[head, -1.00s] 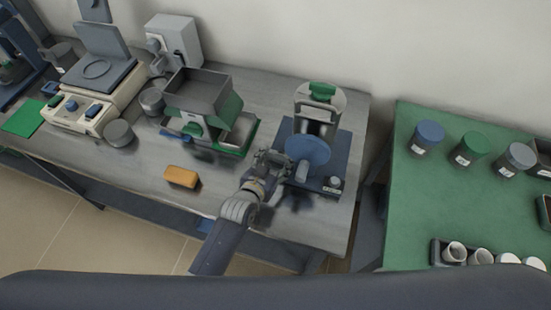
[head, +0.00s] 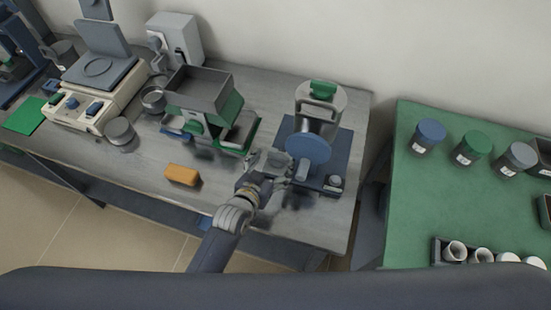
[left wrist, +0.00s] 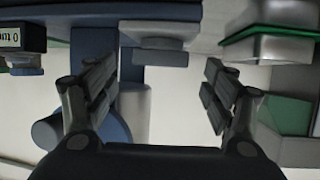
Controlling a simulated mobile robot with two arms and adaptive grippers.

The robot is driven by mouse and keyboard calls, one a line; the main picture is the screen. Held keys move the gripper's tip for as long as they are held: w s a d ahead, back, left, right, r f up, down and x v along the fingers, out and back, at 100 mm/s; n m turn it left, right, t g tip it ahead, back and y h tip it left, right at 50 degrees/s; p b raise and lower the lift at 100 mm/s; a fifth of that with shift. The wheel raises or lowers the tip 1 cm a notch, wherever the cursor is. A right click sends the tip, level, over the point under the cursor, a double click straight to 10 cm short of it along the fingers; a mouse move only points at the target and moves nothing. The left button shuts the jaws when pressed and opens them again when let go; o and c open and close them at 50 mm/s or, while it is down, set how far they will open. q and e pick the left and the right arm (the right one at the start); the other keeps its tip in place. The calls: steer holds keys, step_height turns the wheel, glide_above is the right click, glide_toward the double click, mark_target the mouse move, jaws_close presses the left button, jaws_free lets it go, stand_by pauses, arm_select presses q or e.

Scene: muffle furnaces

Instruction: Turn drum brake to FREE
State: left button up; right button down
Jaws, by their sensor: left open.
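The drum machine stands on a dark blue base plate (head: 338,150) at the right end of the grey bench. It has a grey drum with a green handle (head: 323,88) on top and a blue disc (head: 308,149) in front. My left gripper (head: 276,160) is open and empty, just left of the disc, over the plate's left edge. In the left wrist view, a grey block (left wrist: 154,42) shows beyond the gap between the open fingers (left wrist: 160,85), apart from them. I cannot tell whether it is the brake. A knob with a partly cut-off label (left wrist: 22,40) is at upper left.
An orange block (head: 182,175) lies near the bench's front edge. A grey hopper with green sides (head: 199,93) stands left of the drum machine, and a balance (head: 92,98) farther left. A green table (head: 460,200) with capped jars is at right.

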arm_select(q)
steer(key=shift+v, duration=2.35)
steer(key=shift+w, duration=0.1)
